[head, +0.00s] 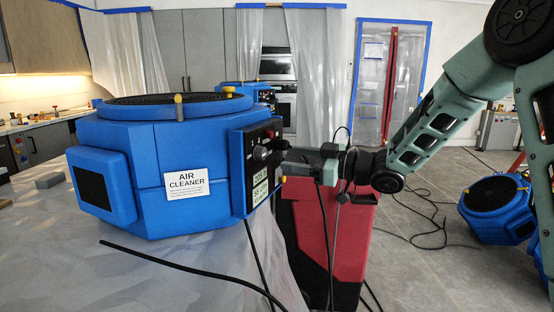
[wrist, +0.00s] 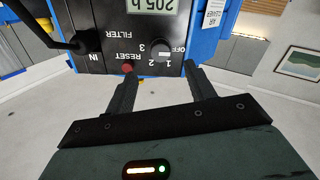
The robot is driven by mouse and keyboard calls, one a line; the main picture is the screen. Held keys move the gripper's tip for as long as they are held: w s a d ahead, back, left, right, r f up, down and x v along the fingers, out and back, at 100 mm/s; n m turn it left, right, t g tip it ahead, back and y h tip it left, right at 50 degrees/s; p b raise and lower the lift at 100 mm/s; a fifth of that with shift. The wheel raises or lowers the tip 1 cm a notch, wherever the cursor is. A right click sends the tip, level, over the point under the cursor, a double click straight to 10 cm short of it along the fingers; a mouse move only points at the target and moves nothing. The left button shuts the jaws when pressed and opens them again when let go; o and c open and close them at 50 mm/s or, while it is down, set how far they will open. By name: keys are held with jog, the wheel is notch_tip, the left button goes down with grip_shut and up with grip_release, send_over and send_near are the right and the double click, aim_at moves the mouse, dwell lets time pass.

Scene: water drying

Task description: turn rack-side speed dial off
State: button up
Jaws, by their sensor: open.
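The blue air cleaner (head: 140,150) stands on a plastic-covered surface, its black control panel (head: 250,172) facing right towards my arm. In the wrist view the panel appears upside down, with a dark speed dial (wrist: 163,50) labelled OFF, 1, 2 and 3. A pale mark shows on the dial; which label it points at is unclear. My gripper (wrist: 158,70) is open and empty, its fingertips either side of the dial's lower edge in the picture. Contact cannot be told. In the head view my gripper (head: 283,163) is close to the panel and partly hides it.
A red reset button (wrist: 127,69) lies beside the left fingertip. A black cable plugs into the IN socket (wrist: 82,46). A red and black bin (head: 330,235) stands below my arm. Another blue machine (head: 495,205) and loose cables lie on the floor at right.

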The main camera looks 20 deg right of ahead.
jog(key=v, duration=0.9)
jog(key=shift+s+b, duration=0.2)
jog(key=shift+b, duration=0.15)
jog(key=shift+d, duration=0.1)
jog(key=s+a+f+m+g+h+p, duration=0.15)
jog(key=a+f+m+h, duration=0.3)
jog(key=a+h, duration=0.6)
jog(key=s+a+f+g, duration=0.2)
jog(key=s+g, duration=0.1)
jog(key=s, duration=0.6)
jog(key=s+a+f+g+h+p, duration=0.1)
jog(key=s+a+f+g, duration=0.1)
jog(key=s, duration=0.8)
jog(key=s+a+f+g+h, duration=0.1)
jog(key=s+a+g, duration=0.3)
jog(key=s, duration=0.6)
jog(key=shift+a+f+g+p, duration=0.2)
jog(key=shift+f+g+p, duration=0.2)
jog(key=shift+f+g, duration=0.4)
jog(key=shift+s+r+m, duration=0.1)
jog(key=shift+m, duration=0.15)
